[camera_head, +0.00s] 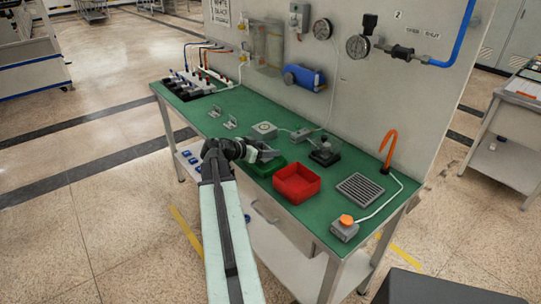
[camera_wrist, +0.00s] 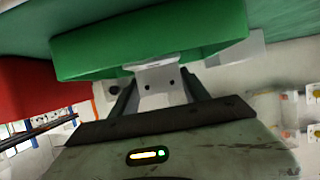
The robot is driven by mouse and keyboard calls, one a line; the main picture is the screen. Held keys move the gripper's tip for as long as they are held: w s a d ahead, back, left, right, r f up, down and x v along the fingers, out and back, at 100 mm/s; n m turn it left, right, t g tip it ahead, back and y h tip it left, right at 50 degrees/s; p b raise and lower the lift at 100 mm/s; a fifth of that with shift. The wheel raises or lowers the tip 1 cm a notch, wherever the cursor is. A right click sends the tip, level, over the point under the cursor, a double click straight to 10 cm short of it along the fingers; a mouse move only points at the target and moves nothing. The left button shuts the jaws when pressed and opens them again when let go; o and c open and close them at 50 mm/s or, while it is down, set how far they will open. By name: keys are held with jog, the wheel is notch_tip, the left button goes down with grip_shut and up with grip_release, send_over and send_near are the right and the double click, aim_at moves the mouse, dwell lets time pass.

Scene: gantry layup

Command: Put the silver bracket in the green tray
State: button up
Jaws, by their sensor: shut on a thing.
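The silver bracket (camera_wrist: 158,84) is held between the two dark fingers of my gripper (camera_wrist: 160,98); two small holes show in its plate. In the wrist view its edge overlaps the wall of the green tray (camera_wrist: 150,48); I cannot tell whether they touch. In the head view my gripper (camera_head: 264,155) is over the back left part of the green tray (camera_head: 259,171), hiding much of it. The bracket's lower end is not clear there.
A red tray (camera_head: 297,183) stands right of the green one and also shows in the wrist view (camera_wrist: 35,98). Two small metal pieces (camera_head: 222,117) lie at left. A white block (camera_head: 264,130) and a dark fixture (camera_head: 325,152) stand behind. A grey grid (camera_head: 361,189) lies right.

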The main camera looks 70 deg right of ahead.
notch_tip(320, 180, down, 2)
jog(key=shift+f+b, duration=0.25)
jog(key=shift+b, duration=0.35)
jog(key=shift+r, duration=0.2)
jog(key=shift+f, duration=0.15)
jog(key=o, duration=1.5)
jog(key=shift+r, duration=0.2)
jog(key=p+v, duration=0.5)
jog(key=v, duration=0.7)
